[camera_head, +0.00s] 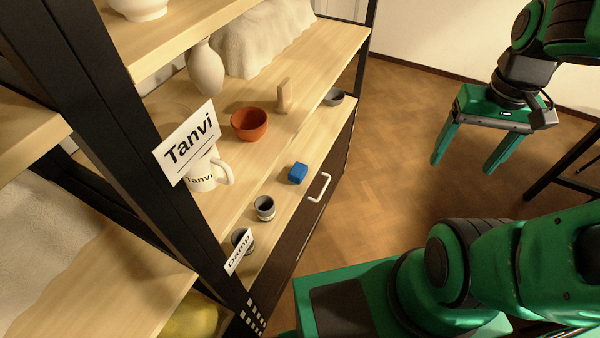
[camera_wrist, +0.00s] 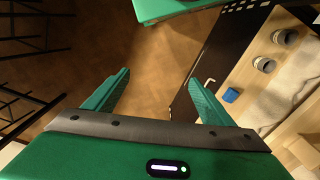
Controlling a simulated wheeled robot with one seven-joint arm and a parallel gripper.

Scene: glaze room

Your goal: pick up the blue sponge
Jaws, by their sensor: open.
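The blue sponge (camera_head: 298,173) is a small block lying near the front edge of the wooden shelf (camera_head: 318,146), above the dark drawer front. It also shows in the wrist view (camera_wrist: 231,95), to the right of my fingers. My gripper (camera_head: 464,155) is open and empty. It hangs over the open floor to the right of the shelf, well apart from the sponge, with its fingers pointing down.
Small grey cups (camera_head: 265,208) stand left of the sponge. A terracotta bowl (camera_head: 249,124), a wooden block (camera_head: 284,96), a white mug (camera_head: 205,172) and a vase (camera_head: 206,68) stand behind. A white handle (camera_head: 319,187) juts from the drawer. The parquet floor (camera_head: 400,150) is clear.

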